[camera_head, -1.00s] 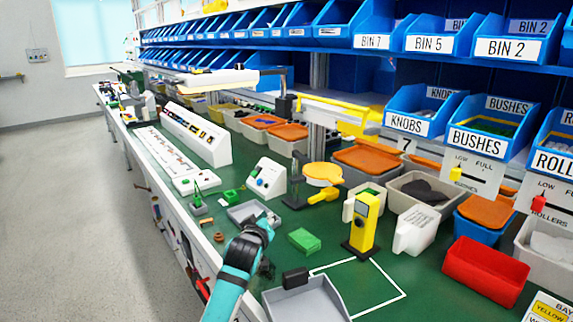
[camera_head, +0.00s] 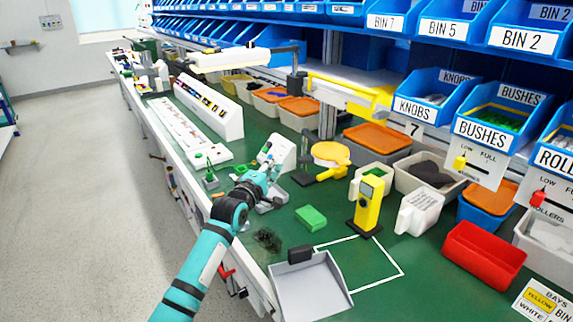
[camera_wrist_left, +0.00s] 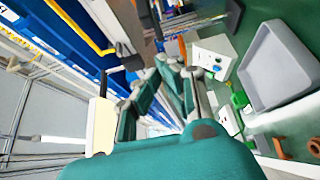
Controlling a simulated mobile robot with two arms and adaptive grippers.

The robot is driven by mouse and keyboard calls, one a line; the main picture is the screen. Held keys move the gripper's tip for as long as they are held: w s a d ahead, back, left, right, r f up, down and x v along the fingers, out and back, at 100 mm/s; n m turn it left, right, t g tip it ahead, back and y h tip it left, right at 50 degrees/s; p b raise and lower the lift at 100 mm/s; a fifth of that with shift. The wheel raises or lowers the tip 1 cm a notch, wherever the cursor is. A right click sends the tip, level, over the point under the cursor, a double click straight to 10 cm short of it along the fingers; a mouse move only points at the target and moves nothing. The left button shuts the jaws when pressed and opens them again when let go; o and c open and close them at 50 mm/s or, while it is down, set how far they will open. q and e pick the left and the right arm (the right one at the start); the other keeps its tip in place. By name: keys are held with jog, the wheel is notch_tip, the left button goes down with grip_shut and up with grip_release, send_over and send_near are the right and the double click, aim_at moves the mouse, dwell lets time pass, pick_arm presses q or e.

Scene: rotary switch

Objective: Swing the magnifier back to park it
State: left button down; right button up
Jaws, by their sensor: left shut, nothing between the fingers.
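The magnifier appears to be the round yellow-orange head (camera_head: 331,153) with a yellow handle below it, beside a dark upright post on a black base. It stands over the green bench in the head view. My left gripper (camera_head: 272,177) is shut and empty, to the left of the magnifier and apart from it, in front of the white control box (camera_head: 278,153). In the left wrist view its fingers (camera_wrist_left: 172,68) show close together. I cannot make out the magnifier there. My right gripper is not in view.
A grey tray (camera_wrist_left: 275,65) lies by the left gripper, partly hidden in the head view. A green block (camera_head: 311,217) and a yellow upright device (camera_head: 368,203) stand nearer. A grey open bin (camera_head: 310,287) is at the front edge. Bins (camera_head: 430,175) line the back.

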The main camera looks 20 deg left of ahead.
aim_at(312, 161)
pick_arm(q)
jog(key=shift+w+d, duration=0.65)
jog(key=shift+d, duration=0.15)
jog(key=shift+w+d, duration=0.6)
jog(key=shift+d, duration=0.2)
jog(key=d, duration=0.1)
jog(key=d+p, duration=0.1)
jog(key=d, duration=0.1)
jog(key=d+p, duration=0.1)
jog(key=d, duration=0.1)
jog(key=shift+w+d+r, duration=0.1)
jog(key=shift+w+d, duration=0.15)
jog(key=shift+w, duration=0.1)
jog(key=shift+d, duration=0.35)
jog(key=shift+a, duration=0.1)
